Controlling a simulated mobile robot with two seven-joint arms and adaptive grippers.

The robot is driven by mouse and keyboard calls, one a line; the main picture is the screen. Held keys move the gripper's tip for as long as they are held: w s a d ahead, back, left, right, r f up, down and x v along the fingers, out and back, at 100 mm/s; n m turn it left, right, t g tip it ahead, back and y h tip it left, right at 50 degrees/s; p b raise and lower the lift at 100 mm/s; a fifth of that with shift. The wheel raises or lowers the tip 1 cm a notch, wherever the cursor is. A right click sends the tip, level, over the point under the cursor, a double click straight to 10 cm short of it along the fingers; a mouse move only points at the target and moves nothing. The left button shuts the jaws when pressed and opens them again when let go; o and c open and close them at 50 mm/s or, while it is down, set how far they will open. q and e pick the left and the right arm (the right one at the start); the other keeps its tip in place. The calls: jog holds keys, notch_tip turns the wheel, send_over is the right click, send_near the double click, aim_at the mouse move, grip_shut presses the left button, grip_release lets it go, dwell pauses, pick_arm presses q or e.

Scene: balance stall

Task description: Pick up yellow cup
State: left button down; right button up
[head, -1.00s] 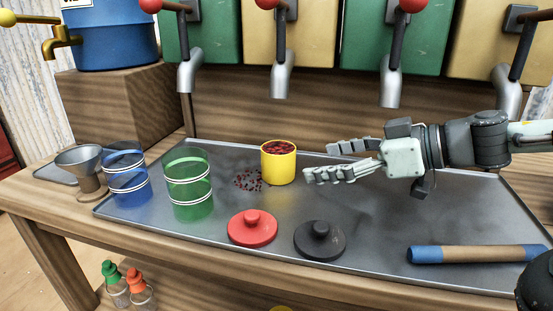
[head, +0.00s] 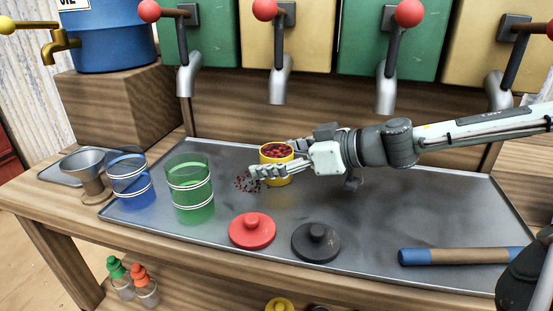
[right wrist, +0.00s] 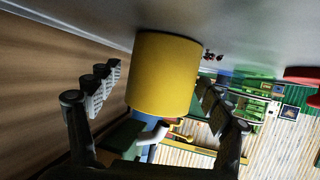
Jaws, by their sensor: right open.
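The yellow cup (head: 271,178) stands upright on the metal tray, filled with small dark red pieces. My right gripper (head: 272,160) is open around the cup, one finger on its near side and the other on its far side. In the right wrist view the cup (right wrist: 165,75) sits between the two spread fingers of the gripper (right wrist: 155,95), and I cannot tell whether either finger touches it. The near finger hides part of the cup in the head view. My left gripper is not in view.
The tray (head: 400,215) also holds a green cup (head: 192,190), a blue cup (head: 131,180), a red lid (head: 252,231), a black lid (head: 316,242) and a blue-ended roller (head: 460,256). Small red bits (head: 247,183) lie beside the yellow cup. Taps (head: 279,85) hang above the back.

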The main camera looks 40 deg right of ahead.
jog(key=c, duration=1.3)
jog(key=shift+c, duration=0.5)
jog(key=shift+r, duration=0.15)
